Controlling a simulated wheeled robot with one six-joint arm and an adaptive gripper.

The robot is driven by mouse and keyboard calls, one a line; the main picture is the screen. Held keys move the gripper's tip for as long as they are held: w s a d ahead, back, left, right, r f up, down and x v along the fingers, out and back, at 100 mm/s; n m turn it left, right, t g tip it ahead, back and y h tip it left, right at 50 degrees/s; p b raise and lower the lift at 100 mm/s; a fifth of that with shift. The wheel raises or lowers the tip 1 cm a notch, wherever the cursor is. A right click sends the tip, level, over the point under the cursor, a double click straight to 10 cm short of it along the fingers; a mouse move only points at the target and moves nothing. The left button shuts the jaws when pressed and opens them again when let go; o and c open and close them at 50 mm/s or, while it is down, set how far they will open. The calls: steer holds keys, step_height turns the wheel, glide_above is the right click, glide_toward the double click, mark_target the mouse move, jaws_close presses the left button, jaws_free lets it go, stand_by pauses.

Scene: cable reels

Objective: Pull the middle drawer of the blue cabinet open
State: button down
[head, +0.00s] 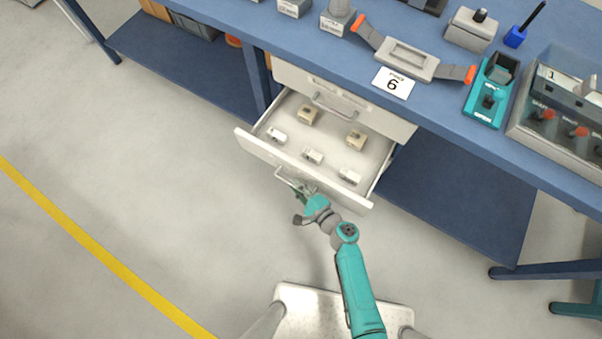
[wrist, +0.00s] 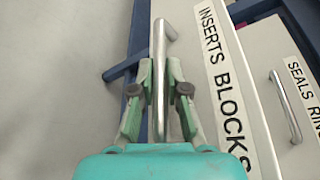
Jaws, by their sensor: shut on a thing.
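A cream drawer (head: 262,152) stands well open below the blue bench top, with several small white and tan blocks inside. The wrist view shows its front (wrist: 228,70), labelled "INSERTS BLOCKS", and its metal bar handle (wrist: 160,50). My gripper (wrist: 160,75) is shut on that handle, with one finger on each side of the bar. In the head view my gripper (head: 298,188) is at the front of the open drawer. A closed drawer (head: 385,118) with its own handle (head: 333,107) sits above it; in the wrist view its label starts "SEALS RIN". Any drawer below is hidden.
The blue bench top (head: 440,103) carries a grey carrier, a card marked 9 or 6, a teal fixture (head: 490,95) and a clear-sided box (head: 560,120). A blue lower shelf (head: 460,200) lies to the right. The floor to the left is clear, with a yellow line (head: 95,255).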

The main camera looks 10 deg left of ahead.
steer(key=shift+s, duration=0.15)
steer(key=c, duration=1.4)
jaws_free()
steer(key=shift+c, duration=0.2)
steer(key=v, duration=1.2)
